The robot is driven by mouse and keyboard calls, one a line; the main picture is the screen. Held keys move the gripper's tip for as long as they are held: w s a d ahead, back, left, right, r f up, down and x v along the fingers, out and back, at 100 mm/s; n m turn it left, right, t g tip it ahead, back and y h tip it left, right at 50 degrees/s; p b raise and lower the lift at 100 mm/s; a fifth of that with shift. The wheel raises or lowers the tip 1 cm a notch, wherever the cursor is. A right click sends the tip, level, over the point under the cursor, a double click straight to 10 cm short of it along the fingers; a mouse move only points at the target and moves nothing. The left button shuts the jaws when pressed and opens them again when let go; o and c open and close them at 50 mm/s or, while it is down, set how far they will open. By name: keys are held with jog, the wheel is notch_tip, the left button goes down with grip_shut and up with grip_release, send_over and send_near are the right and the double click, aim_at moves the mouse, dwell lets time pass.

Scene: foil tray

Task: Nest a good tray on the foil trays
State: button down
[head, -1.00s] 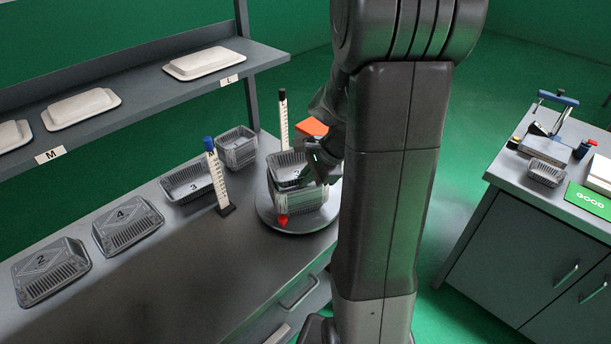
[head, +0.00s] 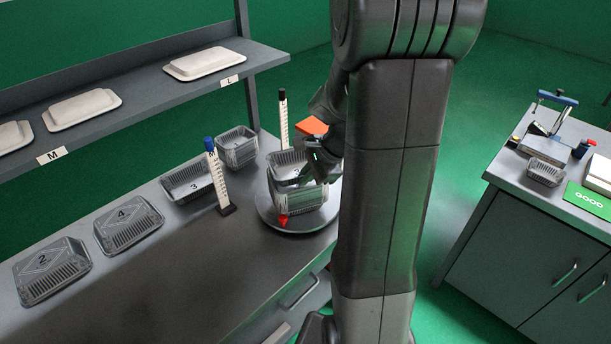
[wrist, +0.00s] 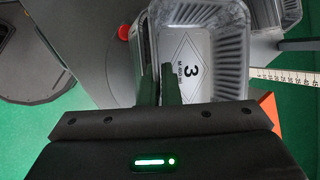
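My gripper (head: 316,166) is at the right side of an upright foil tray (head: 286,161) over the turntable. In the wrist view the tray (wrist: 215,80) shows a diamond and a 3 on its floor. My gripper's fingers (wrist: 161,78) are close together with the tray's left side wall between them. The foil tray stack (head: 302,198) stands on the round turntable (head: 268,213), directly below this tray. I cannot tell whether the tray touches the stack, as the gripper and arm hide part of it.
A blue-topped ruler post (head: 216,175) and a black-topped one (head: 283,120) stand near the turntable. Another tray stack (head: 237,148) is behind. A red marker (head: 282,221) sits at the turntable's front.

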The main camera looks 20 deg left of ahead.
jog(key=c, duration=1.6)
grip_release()
jog(key=shift+o, duration=0.2)
jog(key=v, duration=1.4)
jog(key=shift+a+f, duration=0.1)
jog(key=shift+f, duration=0.05)
jog(key=x, duration=1.2)
